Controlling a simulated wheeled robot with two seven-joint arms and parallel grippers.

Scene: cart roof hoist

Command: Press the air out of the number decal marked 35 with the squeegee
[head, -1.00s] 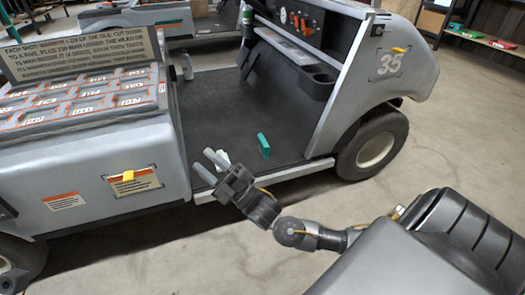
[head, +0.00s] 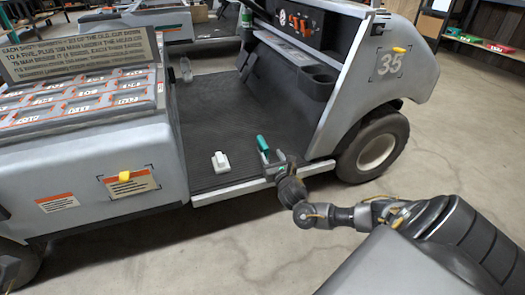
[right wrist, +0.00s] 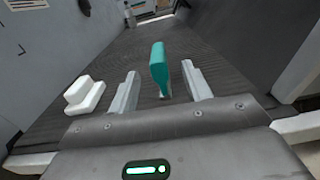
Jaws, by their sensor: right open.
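The number decal marked 35 (head: 389,65) is on the grey front side panel of the cart, framed by dark corner marks. In the right wrist view the teal tool (right wrist: 158,65) shows between the two spread fingers (right wrist: 160,80), with a gap on each side. Its lower end is partly hidden in the head view. My left gripper is not in view.
A white block (head: 220,162) lies on the cart floor left of my right gripper. A yellow piece (head: 400,49) sits above the decal. The cart's sill (head: 235,190) and front wheel (head: 375,150) are close by. The concrete in front is clear.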

